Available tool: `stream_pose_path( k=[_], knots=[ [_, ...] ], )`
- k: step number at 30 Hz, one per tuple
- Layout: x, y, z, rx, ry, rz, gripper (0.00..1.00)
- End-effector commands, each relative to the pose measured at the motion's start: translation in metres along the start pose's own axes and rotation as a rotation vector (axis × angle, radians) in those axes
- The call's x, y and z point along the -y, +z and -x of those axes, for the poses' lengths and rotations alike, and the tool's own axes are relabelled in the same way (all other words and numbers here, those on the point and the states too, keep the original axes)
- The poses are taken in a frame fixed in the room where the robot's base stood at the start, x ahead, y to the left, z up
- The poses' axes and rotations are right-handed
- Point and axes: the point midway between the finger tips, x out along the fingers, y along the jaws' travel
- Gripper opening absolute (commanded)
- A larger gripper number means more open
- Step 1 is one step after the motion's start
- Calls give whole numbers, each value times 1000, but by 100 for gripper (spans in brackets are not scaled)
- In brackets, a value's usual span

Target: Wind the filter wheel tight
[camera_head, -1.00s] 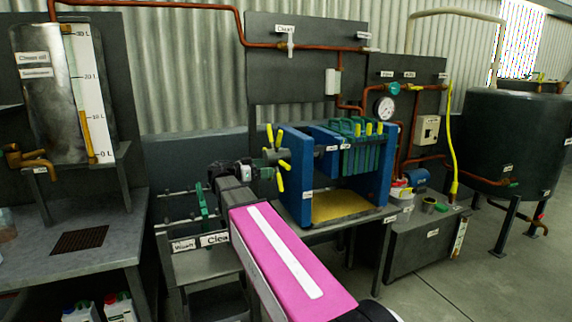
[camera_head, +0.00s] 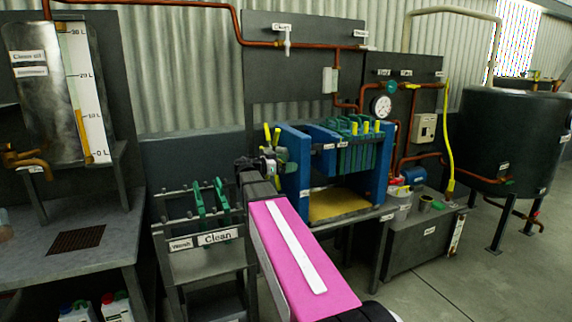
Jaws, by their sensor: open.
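The filter wheel (camera_head: 276,138) is a dark hub with yellow handles at the left end of the blue filter press (camera_head: 295,175). Two yellow handles stick up from it; its lower part is hidden behind my gripper. My gripper (camera_head: 266,165) is open and sits in front of the wheel, overlapping its hub in the picture. I cannot tell whether it touches the wheel. Green filter plates (camera_head: 358,155) with yellow grips stand together in the right part of the press. The pink arm link reaching up from the lower right is mine.
A rack labelled Wash and Clean (camera_head: 200,262) with green plates stands left of the press. A steel oil tank (camera_head: 45,105) stands on the left bench. A yellow tray (camera_head: 338,204) lies under the press. A dark round tank (camera_head: 510,140) stands right. Floor at right is clear.

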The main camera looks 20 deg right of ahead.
Motion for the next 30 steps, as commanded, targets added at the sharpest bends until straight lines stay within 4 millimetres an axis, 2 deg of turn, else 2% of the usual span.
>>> stream_pose_path(
  k=[5, 10, 11, 20, 30],
  knots=[
    [0, 0, 0, 0, 0, 0, 100],
    [0, 0, 0, 0, 0, 0, 45],
    [0, 0, 0, 0, 0, 0, 43],
    [0, 6, 0, 0, 0, -51, 43],
    [3, 31, 0, 0, 1, -273, 43]
  ],
)
